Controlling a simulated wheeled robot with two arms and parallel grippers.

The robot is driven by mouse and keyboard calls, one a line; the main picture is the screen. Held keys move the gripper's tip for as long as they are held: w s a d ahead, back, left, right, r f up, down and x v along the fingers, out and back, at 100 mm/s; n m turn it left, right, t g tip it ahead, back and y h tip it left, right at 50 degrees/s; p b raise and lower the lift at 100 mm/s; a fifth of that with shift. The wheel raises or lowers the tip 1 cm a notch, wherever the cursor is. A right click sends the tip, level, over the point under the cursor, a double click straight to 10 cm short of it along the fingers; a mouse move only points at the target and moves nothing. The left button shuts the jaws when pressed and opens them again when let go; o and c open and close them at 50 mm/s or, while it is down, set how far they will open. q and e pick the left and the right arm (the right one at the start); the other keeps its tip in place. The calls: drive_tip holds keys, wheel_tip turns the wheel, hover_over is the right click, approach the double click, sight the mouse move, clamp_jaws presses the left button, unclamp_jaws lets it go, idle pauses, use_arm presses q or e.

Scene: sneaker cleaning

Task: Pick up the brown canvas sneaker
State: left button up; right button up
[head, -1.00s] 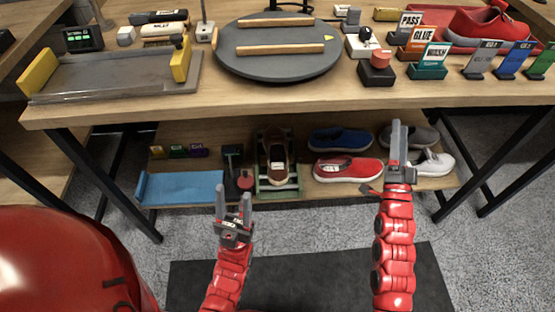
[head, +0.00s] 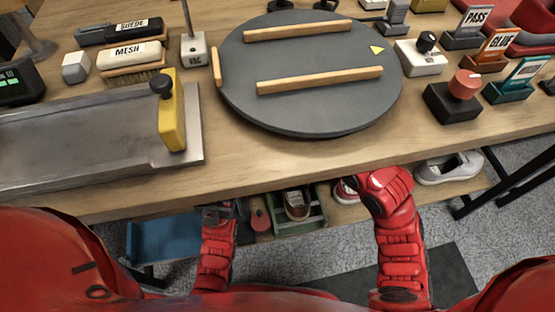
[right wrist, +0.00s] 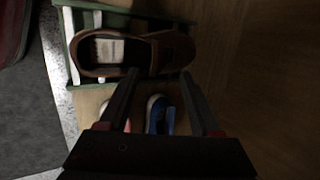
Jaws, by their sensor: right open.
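The brown sneaker (head: 297,205) sits in a green crate (head: 318,212) on the lower shelf, partly hidden by the tabletop edge in the head view. In the right wrist view the brown sneaker (right wrist: 160,50) lies across the crate (right wrist: 68,45), its opening and pale insole label showing. My right gripper (right wrist: 158,76) is open, its fingertips at the near side of the sneaker; contact cannot be told. In the head view the tabletop hides this gripper. My left gripper (head: 219,210) is low by the shelf, left of the crate; its fingers are hardly visible.
The tabletop (head: 260,175) overhangs the shelf. It holds a round grey turntable (head: 310,110), a metal tray (head: 70,125) and brushes. A blue shoe (right wrist: 155,112) shows between my fingers.

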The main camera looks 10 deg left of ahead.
drive_tip(key=shift+h, duration=0.4)
drive_tip(key=b+x, duration=0.1)
drive_tip(key=x, duration=0.1)
drive_tip(key=b+x, duration=0.4)
drive_tip(key=x, duration=0.1)
drive_tip(key=shift+s+a+f, duration=0.15)
drive_tip(key=shift+s+a, duration=0.1)
drive_tip(key=shift+s, duration=0.1)
drive_tip(key=shift+w+a+f, duration=0.1)
drive_tip(key=shift+f, duration=0.1)
drive_tip(key=shift+r, duration=0.1)
drive_tip(key=shift+c, duration=0.2)
clamp_jaws()
idle(0.3)
